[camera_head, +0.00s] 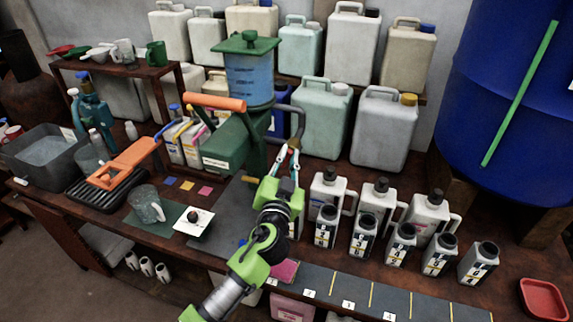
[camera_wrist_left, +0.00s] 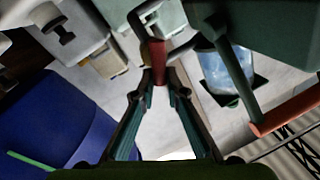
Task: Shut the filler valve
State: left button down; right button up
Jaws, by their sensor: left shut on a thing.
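The filler is a green machine (camera_head: 233,140) with a clear tank of blue liquid (camera_head: 250,78) under a green lid. A long orange handle (camera_head: 215,102) sticks out of it to the left, and also shows in the left wrist view (camera_wrist_left: 286,118). A dark bent lever (camera_head: 298,115) on its right side ends in a red grip (camera_wrist_left: 157,53). My left gripper (camera_head: 291,152) is at the right of the filler. In the left wrist view its fingers (camera_wrist_left: 158,78) are closed around the red grip. The fingers partly hide the grip. My right gripper is out of view.
Several numbered bottles (camera_head: 401,243) stand close to the right of my left arm. Large jugs (camera_head: 383,130) stand behind. A clear mug (camera_head: 146,205) and a black ribbed tray (camera_head: 104,188) are at left. A blue drum (camera_head: 510,90) fills the far right.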

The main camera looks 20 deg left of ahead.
pick_arm(q)
jog(key=shift+d+f+m+t+h+b, duration=0.3)
jog(key=shift+m+h+b, duration=0.35)
jog(key=shift+m, duration=1.8)
jog(key=shift+d+f+m+t+h+b, duration=0.15)
jog(key=shift+f+m+h+b, duration=0.55)
jog(key=shift+m, duration=1.8)
jog(key=shift+d+f+m+t+h+b, duration=0.1)
jog(key=shift+m+t+h+b, duration=0.2)
jog(key=shift+m+b, duration=1.4)
jog(key=shift+m+p, duration=0.75)
jog(key=shift+m, duration=0.2)
jog(key=c, duration=2)
grip_release()
jog(key=v, duration=1.2)
jog(key=shift+s, duration=0.1)
